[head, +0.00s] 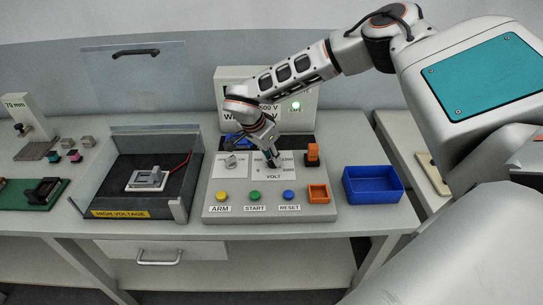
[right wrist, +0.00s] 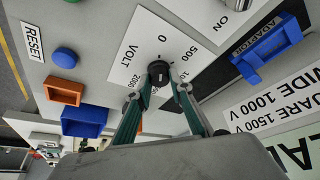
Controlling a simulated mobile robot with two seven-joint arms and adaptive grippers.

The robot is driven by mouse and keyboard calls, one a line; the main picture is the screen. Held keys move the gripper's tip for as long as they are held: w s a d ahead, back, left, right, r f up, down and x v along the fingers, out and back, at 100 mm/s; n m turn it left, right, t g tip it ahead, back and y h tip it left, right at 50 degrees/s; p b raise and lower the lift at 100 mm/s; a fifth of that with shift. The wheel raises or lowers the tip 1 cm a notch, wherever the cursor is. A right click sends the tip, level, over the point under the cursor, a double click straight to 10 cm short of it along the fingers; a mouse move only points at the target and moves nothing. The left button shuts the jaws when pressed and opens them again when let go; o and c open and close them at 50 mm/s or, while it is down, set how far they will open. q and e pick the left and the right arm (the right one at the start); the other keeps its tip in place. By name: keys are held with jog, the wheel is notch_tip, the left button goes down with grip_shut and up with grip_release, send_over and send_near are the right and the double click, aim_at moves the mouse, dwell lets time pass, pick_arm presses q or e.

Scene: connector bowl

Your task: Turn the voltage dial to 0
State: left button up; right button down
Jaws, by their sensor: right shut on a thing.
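The voltage dial (right wrist: 158,70) is a small dark round knob on a white plate marked VOLT (right wrist: 150,55), with 0, 500 and 2000 readable around it. My right gripper (right wrist: 160,88) is shut on the dial, one finger on each side. In the head view my right gripper (head: 275,163) reaches down onto the VOLT plate (head: 287,179) and hides most of the dial. I cannot tell which number the dial's pointer faces. My left gripper is not in view.
The grey console (head: 210,211) has yellow, green and blue buttons in front. A lever switch (head: 232,161) stands left of the plate, an orange block (head: 313,153) and orange tray (head: 308,194) right. A blue bin (head: 373,199) and HIGH VOLTAGE box (head: 186,209) flank the console.

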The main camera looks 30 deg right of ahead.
jog(key=shift+f+n, duration=0.1)
jog(key=shift+n, duration=0.2)
jog(key=c, duration=1.8)
grip_release()
jog(key=shift+c, duration=0.2)
jog(key=shift+o, duration=0.3)
jog(key=v, duration=1.2)
jog(key=shift+s, duration=0.15)
